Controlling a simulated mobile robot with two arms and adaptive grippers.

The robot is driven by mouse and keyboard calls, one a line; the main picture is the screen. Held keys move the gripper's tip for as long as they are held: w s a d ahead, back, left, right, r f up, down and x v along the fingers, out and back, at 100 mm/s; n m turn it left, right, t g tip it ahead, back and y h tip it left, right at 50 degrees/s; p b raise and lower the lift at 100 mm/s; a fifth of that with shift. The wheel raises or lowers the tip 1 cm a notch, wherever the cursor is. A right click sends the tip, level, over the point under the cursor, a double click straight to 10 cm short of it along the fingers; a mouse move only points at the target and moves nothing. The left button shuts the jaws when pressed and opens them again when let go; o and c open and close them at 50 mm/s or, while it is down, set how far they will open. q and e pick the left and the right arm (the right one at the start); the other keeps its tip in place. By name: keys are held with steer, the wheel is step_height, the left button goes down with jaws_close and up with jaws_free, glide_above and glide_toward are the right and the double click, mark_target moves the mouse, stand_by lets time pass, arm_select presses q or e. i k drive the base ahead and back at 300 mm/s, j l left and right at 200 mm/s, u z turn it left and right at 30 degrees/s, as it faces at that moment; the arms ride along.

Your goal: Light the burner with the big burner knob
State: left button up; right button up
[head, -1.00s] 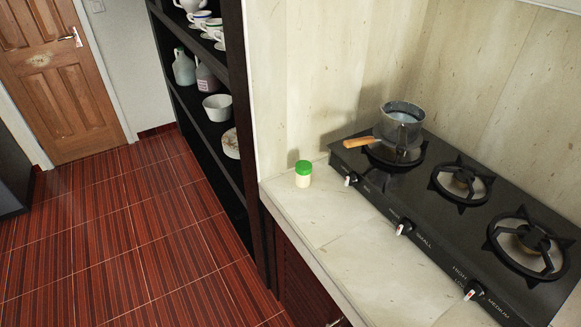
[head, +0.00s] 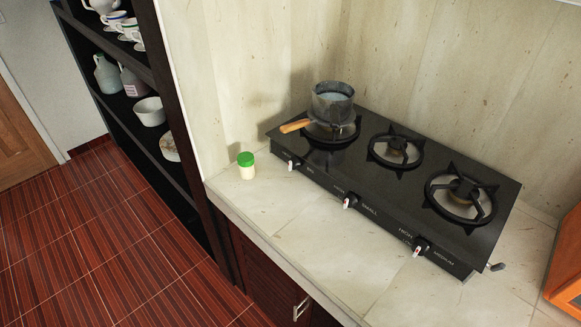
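A black three-burner stove (head: 400,215) sits on the stone counter. Three knobs with pale handles line its front edge: a left knob (head: 294,164), a middle knob (head: 350,201) and a right knob (head: 420,246). The label by the left knob is tiny and seems to read BIG; the middle one reads SMALL and the right one MEDIUM. A metal saucepan (head: 332,106) with a wooden handle stands on the left burner. No flame shows on any burner. Neither of my grippers is in view.
A small jar with a green lid (head: 246,166) stands on the counter left of the stove. A dark shelf with crockery (head: 150,112) is at the left. An orange object (head: 567,262) is at the right edge. The counter (head: 310,235) in front of the knobs is clear.

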mark_target(294, 162)
steer(key=z, duration=0.7)
steer(key=j+z, duration=0.5)
steer(key=j, duration=0.15)
steer(key=j+z, duration=0.45)
steer(key=j, duration=0.25)
steer(key=k+j+z, duration=0.1)
steer(key=j+z, duration=0.4)
steer(key=j, duration=0.15)
